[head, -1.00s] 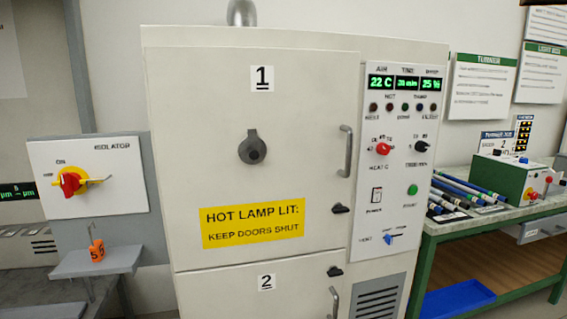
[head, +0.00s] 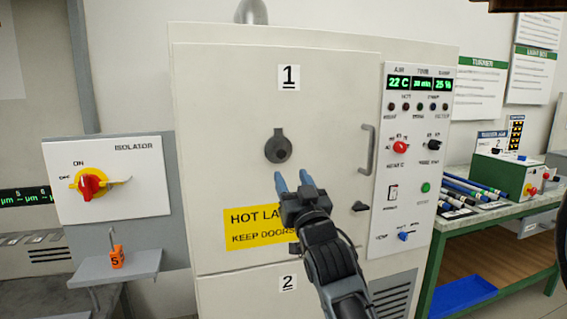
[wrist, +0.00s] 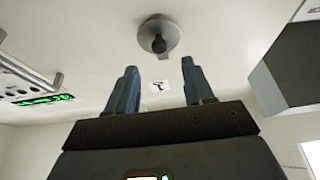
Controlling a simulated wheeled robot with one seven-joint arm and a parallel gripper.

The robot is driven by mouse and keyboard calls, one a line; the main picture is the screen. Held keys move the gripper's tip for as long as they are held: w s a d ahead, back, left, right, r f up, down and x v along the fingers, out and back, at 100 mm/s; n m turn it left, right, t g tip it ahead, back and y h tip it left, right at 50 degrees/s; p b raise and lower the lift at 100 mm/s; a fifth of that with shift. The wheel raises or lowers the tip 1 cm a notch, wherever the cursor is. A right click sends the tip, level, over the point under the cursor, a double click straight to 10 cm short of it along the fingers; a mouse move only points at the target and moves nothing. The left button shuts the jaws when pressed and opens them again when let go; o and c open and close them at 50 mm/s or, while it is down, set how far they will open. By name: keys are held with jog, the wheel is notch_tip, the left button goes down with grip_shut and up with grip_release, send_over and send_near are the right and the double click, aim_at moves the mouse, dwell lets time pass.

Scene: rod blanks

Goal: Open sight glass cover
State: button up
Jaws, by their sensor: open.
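The sight glass cover (head: 278,147) is a dark grey disc with a small tab on top and a darker knob, on the upper door (head: 220,100) of a cream cabinet, below the number 1. It looks shut over the glass. In the wrist view the cover (wrist: 158,36) lies beyond the fingertips, near the top centre. My gripper (head: 293,182) is in front of the door, just below the cover in the head view. Its two blue fingers (wrist: 158,82) are spread apart with nothing between them. I see no contact with the cover.
A door handle (head: 367,150) and a control panel (head: 412,150) are right of the cover. A yellow hot lamp sign (head: 245,232) is partly hidden by my gripper.

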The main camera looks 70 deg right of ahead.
aim_at(282, 156)
jog(key=p+x, duration=0.1)
jog(key=x, duration=0.6)
jog(key=shift+w+d+r, duration=0.15)
jog(key=shift+d+r, duration=0.05)
jog(key=shift+d, duration=0.05)
grip_shut()
dwell(0.3)
